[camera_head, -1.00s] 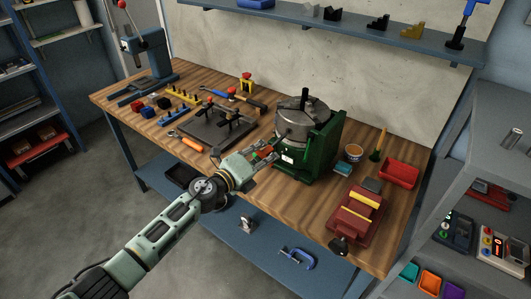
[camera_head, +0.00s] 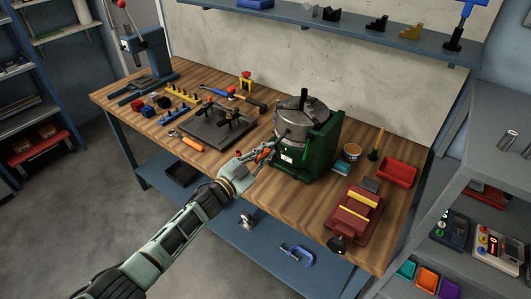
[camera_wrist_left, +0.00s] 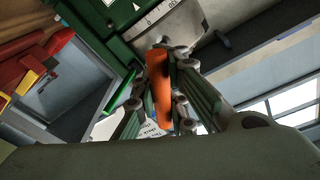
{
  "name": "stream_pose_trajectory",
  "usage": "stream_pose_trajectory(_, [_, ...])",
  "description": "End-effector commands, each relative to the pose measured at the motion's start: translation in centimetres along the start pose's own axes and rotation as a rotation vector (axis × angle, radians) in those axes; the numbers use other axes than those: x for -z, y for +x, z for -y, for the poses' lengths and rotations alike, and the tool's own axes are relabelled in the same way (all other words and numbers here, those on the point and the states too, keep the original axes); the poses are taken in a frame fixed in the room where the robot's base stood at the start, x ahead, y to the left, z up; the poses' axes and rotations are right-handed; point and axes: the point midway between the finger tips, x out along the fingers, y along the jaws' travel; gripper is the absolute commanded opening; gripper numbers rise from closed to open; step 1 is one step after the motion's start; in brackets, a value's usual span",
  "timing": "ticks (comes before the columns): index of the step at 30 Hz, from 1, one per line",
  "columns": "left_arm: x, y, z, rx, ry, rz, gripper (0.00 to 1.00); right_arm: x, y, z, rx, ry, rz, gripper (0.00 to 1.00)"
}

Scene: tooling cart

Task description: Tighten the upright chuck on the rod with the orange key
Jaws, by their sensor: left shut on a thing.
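The chuck (camera_head: 291,124) is a grey metal cylinder standing upright in a green stand (camera_head: 322,150) on the workbench. A dark rod (camera_head: 304,95) stands up from its top. My left gripper (camera_head: 264,156) is just left of and in front of the stand, shut on the orange key (camera_head: 266,153). In the left wrist view the orange handle of the key (camera_wrist_left: 158,88) lies between the fingers (camera_wrist_left: 160,95), with the scaled grey chuck (camera_wrist_left: 170,28) beyond it. I cannot tell whether the key's tip touches the chuck. My right gripper is out of view.
A dark plate (camera_head: 215,127) with clamps lies left of the stand, and an orange-handled tool (camera_head: 190,143) lies nearby. A red vise (camera_head: 356,214), a small round tub (camera_head: 352,152) and a red bin (camera_head: 398,173) are on the right. The front bench edge beneath my arm is clear.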

Motion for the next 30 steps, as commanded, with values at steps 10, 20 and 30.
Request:
stream_pose_trajectory(10, [0.0, 0.2, 0.0, -0.001, 0.005, -0.001, 0.0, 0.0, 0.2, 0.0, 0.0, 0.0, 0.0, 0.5])
stream_pose_trajectory(20, [0.0, 1.0, 0.0, -0.001, 0.007, -0.002, 0.0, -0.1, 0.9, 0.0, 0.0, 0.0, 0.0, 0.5])
stream_pose_trajectory(30, [0.0, 1.0, 0.0, -0.001, 0.007, -0.001, 0.0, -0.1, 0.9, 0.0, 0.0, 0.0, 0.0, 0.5])
